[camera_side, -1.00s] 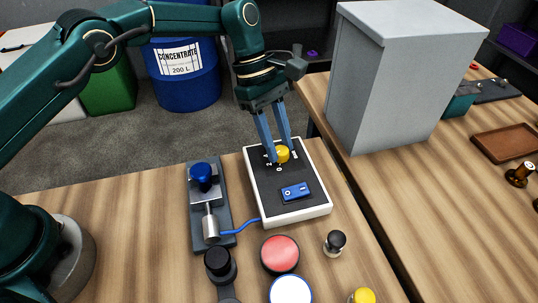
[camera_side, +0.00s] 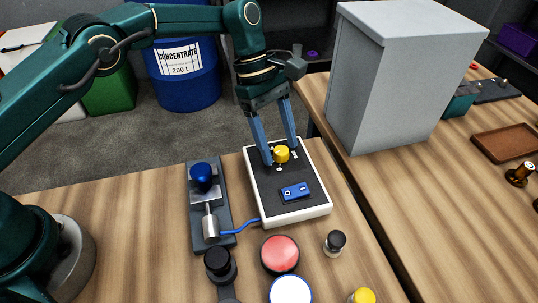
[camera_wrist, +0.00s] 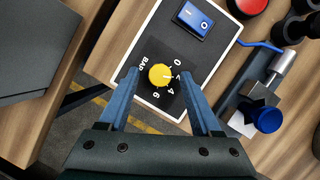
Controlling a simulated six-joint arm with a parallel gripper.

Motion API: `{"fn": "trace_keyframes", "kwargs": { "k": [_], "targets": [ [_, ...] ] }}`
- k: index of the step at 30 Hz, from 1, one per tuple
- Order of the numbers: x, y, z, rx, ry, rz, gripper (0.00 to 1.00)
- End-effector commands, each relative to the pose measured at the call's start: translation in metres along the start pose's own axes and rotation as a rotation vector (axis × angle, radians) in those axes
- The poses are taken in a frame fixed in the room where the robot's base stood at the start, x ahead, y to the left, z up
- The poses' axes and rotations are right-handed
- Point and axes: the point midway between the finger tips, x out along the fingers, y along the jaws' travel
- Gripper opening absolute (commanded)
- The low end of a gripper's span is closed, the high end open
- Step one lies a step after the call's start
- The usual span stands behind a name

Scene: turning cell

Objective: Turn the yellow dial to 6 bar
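The yellow dial (camera_side: 282,154) stands on the dark face of a white-edged control box (camera_side: 297,215). The dial also shows in the wrist view (camera_wrist: 161,75), with the marks 0, 4, 6 and BAR around it and a small mark, likely 2, between 0 and 4. A pale line on the dial points right in that view, about toward that small mark. My gripper (camera_side: 281,160) is open, its blue fingers on either side of the dial. In the wrist view my gripper (camera_wrist: 160,74) shows a clear gap between each finger and the dial.
A blue rocker switch (camera_side: 296,191) sits on the same box. A plate with a blue knob (camera_side: 202,174) is close on its left. A red button (camera_side: 280,253) and other knobs stand in front. A tall grey cabinet (camera_side: 390,85) stands to the right.

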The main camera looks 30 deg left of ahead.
Motion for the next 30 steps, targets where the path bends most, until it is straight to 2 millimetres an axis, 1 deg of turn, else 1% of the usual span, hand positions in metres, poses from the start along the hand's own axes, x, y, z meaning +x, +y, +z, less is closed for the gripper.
{"fn": "trace_keyframes", "kwargs": {
  "k": [4, 8, 15, 21, 30],
  "targets": [
    [-0.008, 0.001, 0.0, 0.0, 0.0, 0.003, 0.65],
    [-0.028, 0.001, -0.001, 0.001, 0.001, 0.007, 0.65],
    [-0.043, 0.001, 0.0, 0.001, -0.001, 0.003, 0.65],
    [-0.05, 0.0, 0.0, -0.001, 0.0, 0.001, 0.65],
    [-0.051, 0.0, 0.0, -0.001, 0.0, 0.001, 0.65]
  ]
}}
